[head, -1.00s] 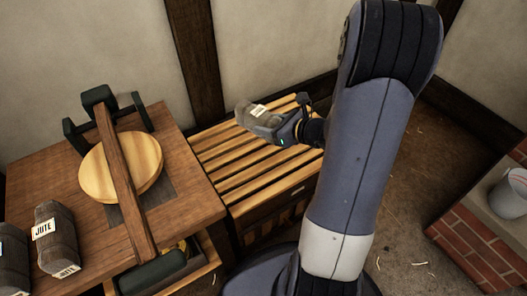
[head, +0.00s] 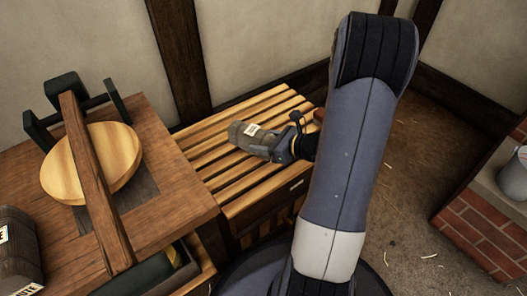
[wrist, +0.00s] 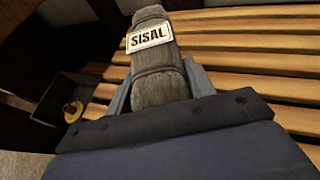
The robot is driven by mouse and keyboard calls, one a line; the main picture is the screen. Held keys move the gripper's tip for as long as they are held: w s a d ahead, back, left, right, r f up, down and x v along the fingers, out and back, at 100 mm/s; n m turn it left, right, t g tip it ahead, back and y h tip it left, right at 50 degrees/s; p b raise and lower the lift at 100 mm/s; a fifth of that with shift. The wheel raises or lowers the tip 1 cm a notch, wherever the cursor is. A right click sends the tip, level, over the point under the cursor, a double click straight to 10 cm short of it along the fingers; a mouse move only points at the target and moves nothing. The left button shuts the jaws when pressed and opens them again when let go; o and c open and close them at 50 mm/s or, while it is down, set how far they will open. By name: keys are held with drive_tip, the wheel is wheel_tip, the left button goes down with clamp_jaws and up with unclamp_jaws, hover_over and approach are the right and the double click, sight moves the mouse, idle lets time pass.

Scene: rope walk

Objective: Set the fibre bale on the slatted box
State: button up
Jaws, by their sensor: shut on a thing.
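The fibre bale (head: 240,133) is a grey-brown bundle with a white label that reads SISAL in the wrist view (wrist: 160,88). My gripper (head: 268,149) is shut on its near end, with a finger on each side in the wrist view (wrist: 160,94). The slatted box (head: 262,185) has a top of pale wooden slats and stands against the wall. The bale is over its slats, roughly level; I cannot tell whether it touches them. The slats also show in the wrist view (wrist: 250,65).
A wooden bench (head: 165,215) on the left adjoins the box and carries a round wooden disc (head: 115,150) under a beam, and other bales (head: 18,245). A brick block (head: 475,215) with a bucket (head: 514,177) stands at right. The slats around the bale are clear.

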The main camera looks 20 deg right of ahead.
drive_tip(key=shift+f+b, duration=0.8)
drive_tip(key=shift+f, duration=0.9)
drive_tip(key=shift+f, duration=0.15)
drive_tip(key=o, duration=1.1)
drive_tip(key=shift+c, duration=0.2)
drive_tip(key=shift+r, duration=0.25)
drive_tip(key=p+v, duration=0.5)
drive_tip(key=v, duration=0.7)
